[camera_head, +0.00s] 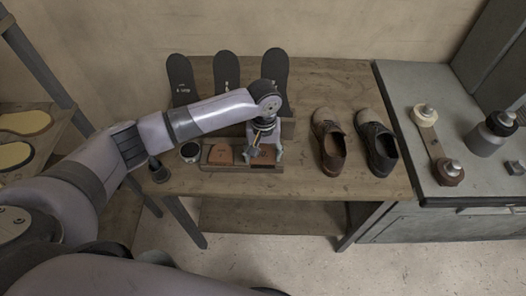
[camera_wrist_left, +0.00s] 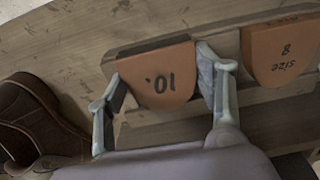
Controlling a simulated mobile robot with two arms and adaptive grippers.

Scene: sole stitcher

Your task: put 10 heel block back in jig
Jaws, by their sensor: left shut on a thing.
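The heel block marked 10 (camera_wrist_left: 160,82) is a brown, rounded block between the fingers of my left gripper (camera_wrist_left: 162,98) in the left wrist view. The left gripper (camera_head: 264,155) is shut on it, one finger on each side, over the right part of the wooden jig (camera_head: 213,168). Another brown block, marked 8 (camera_wrist_left: 282,55), sits beside it in the jig; it also shows in the head view (camera_head: 221,153). Whether the 10 block rests fully in its slot or sits slightly above it I cannot tell. My right gripper is not in view.
A brown shoe (camera_head: 330,143) and a dark shoe (camera_head: 377,143) stand right of the jig. Dark soles (camera_head: 182,82) lean behind it. A small round cup (camera_head: 190,151) is at its left. A grey bench (camera_head: 445,120) stands further right.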

